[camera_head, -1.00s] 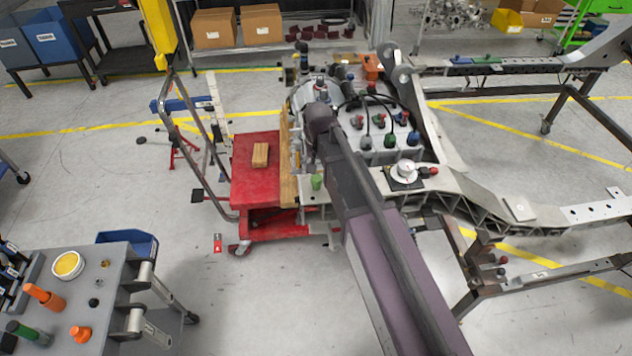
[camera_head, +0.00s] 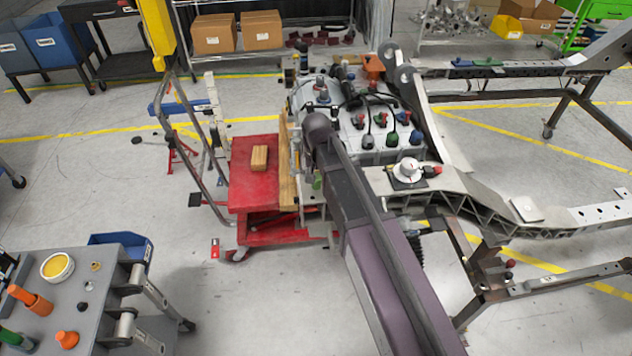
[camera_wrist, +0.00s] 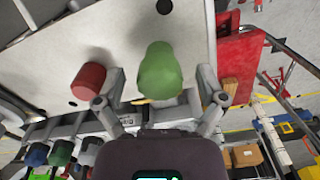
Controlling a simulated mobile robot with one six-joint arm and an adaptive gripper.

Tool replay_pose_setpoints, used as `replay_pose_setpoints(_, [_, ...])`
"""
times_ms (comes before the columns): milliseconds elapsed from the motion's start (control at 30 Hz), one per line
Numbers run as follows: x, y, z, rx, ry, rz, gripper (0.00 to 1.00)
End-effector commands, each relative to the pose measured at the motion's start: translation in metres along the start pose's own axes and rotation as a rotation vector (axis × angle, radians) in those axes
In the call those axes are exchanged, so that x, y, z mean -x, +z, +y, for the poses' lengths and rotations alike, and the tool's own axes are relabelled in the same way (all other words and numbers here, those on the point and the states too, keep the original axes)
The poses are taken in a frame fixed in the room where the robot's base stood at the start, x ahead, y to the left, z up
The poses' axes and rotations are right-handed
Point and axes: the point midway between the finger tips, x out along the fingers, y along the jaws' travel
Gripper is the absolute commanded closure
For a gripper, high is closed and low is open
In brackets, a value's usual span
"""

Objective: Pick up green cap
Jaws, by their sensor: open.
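The green cap (camera_wrist: 160,72) stands on a pale metal surface in the wrist view. My gripper (camera_wrist: 162,84) is open, with one finger on each side of the cap's near end and a gap on both sides. I cannot tell whether the fingers are low enough to be level with it. A small green piece, apparently the same cap (camera_head: 317,180), shows beside my arm in the head view, partly hidden. My gripper is hidden behind my arm there.
A red cap (camera_wrist: 88,80) stands just left of my left finger. Blue and green connectors (camera_wrist: 60,153) line the lower left. A red cart (camera_head: 255,185) with a wooden block (camera_head: 259,158) adjoins the chassis. A grey tool table (camera_head: 75,290) stands front left.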

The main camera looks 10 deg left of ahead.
Motion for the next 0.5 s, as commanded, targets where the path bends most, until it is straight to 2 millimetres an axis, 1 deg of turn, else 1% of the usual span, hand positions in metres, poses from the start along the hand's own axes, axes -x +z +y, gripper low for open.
replay_pose_setpoints(400, [0.0003,0.0,0.0,0.0,0.0,0.0,0.1])
replay_pose_setpoints(467, [0.0003,0.0,0.0,0.0,0.0,0.0,0.28])
replay_pose_setpoints(500, [0.0003,0.0,0.0,0.0,0.0,0.0,0.4])
